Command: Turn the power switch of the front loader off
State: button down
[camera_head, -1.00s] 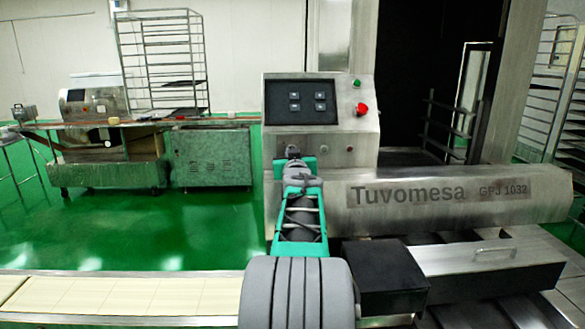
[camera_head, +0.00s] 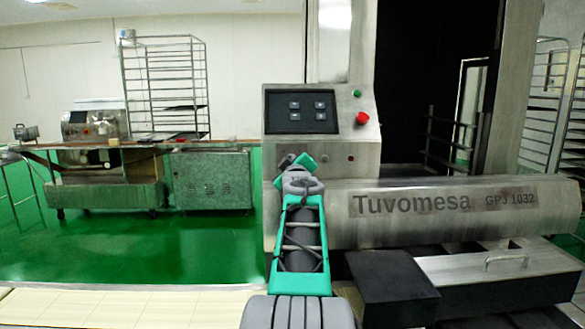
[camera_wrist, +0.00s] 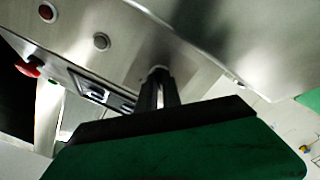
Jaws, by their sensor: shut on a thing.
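The front loader (camera_head: 420,212), a steel machine marked "Tuvomesa", stands in front of me with its control box (camera_head: 340,145). My gripper (camera_head: 293,160) is at the lower left of the box's front face. In the wrist view my gripper (camera_wrist: 158,78) has its dark fingers shut on a small power switch (camera_wrist: 157,69) on the steel face. The fingers cover most of the switch, so I cannot tell its position. In the head view the gripper and wrist hide the switch.
A red button (camera_head: 362,118), a green button (camera_head: 357,94) and a dark display panel (camera_head: 300,111) are on the control box. A plain round button (camera_wrist: 101,41) is close to my fingers. A black box (camera_head: 390,275) is to the right of my arm. Green floor is open at left.

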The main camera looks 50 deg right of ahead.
dwell(0.5)
jog(key=c, duration=1.5)
grip_release()
jog(key=v, duration=0.7)
jog(key=shift+s+a, duration=0.25)
jog(key=shift+s, duration=0.05)
